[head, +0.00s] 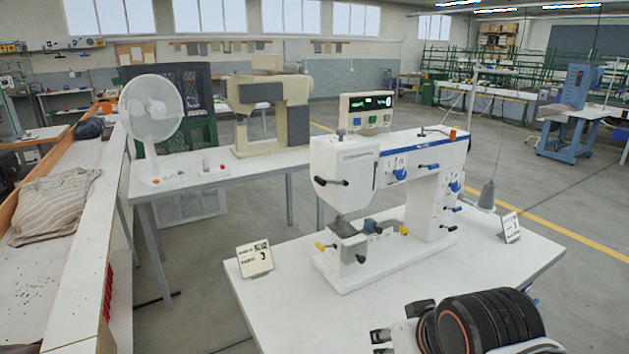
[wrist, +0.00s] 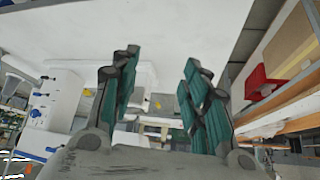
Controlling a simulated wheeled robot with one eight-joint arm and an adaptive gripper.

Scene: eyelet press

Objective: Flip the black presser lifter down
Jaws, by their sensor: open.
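The white sewing-type machine (head: 400,165) stands on a white table in the head view. A short black lever (head: 331,182), apparently the presser lifter, sits low on the left face of its head and lies roughly level. In the wrist view, my gripper (wrist: 160,95) is open, with nothing between its teal-padded fingers. In the head view my dark arm is at the bottom right, in front of the table and well apart from the lever. A white machine part (wrist: 60,105) shows at the left of the wrist view; the lever cannot be made out there.
Number cards (head: 254,259) and (head: 511,228) stand on the table (head: 290,310). A second table behind holds a beige machine (head: 270,105) and a white fan (head: 151,115). The table's front left is clear.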

